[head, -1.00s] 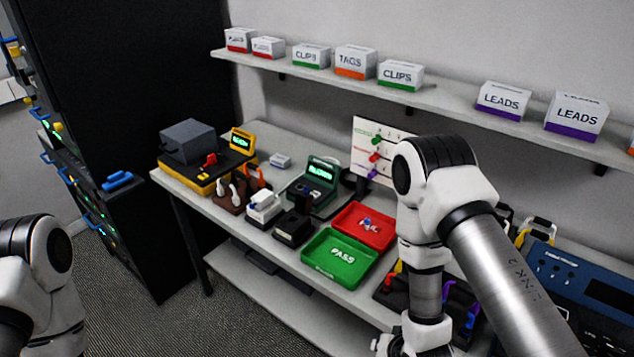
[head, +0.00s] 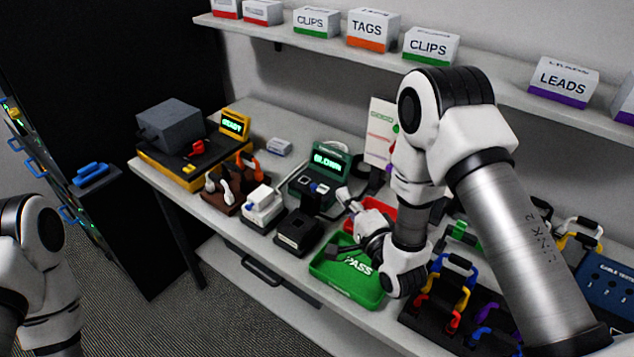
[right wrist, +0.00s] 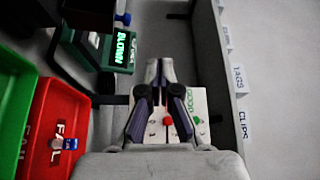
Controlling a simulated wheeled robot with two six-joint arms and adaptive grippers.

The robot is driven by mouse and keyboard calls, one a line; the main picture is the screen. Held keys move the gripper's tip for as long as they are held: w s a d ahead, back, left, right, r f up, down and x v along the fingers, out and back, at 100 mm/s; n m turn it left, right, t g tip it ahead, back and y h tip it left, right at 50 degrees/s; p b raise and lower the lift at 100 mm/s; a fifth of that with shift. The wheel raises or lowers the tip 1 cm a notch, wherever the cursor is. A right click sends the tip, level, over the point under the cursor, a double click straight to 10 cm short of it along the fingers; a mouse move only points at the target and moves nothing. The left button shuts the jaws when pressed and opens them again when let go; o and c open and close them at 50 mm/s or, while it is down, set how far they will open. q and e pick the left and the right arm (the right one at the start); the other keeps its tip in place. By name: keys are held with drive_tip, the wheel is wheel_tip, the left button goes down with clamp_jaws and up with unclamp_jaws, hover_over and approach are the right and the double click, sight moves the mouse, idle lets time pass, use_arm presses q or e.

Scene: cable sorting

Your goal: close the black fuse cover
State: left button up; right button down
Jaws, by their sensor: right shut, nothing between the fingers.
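The black fuse box (head: 297,233) stands on the bench left of the green tray. Its black cover (head: 311,203) appears raised upright at the box's back edge, so it looks open. My right gripper (head: 343,195) is in the air to the right of the cover, near the green tester and above the red tray; it is apart from the cover. In the right wrist view its fingers (right wrist: 160,68) are together with nothing between them. My left gripper is out of view; only part of my left arm shows at the left edge.
The green tester (head: 322,177) reads BLOWN and stands behind the fuse box. A white box (head: 263,206) stands just left of it. The green PASS tray (head: 330,271) and red FAIL tray (right wrist: 45,125) lie to the right. A shelf (head: 285,33) with labelled boxes runs above.

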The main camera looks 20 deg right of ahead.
wheel_tip(320, 180, down, 4)
drive_tip(key=s+f+b, duration=0.1)
drive_tip(key=s+b, duration=0.2)
drive_tip(key=b, duration=0.2)
drive_tip(key=p, duration=0.3)
hover_over(311, 199)
drive_tip(key=s+d, duration=0.3)
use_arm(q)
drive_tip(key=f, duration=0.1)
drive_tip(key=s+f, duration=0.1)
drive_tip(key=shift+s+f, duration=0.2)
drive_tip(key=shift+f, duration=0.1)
use_arm(e)
drive_tip(key=shift+d+r, duration=0.15)
drive_tip(key=shift+r, duration=0.2)
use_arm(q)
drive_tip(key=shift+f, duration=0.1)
use_arm(e)
drive_tip(key=shift+f, duration=0.1)
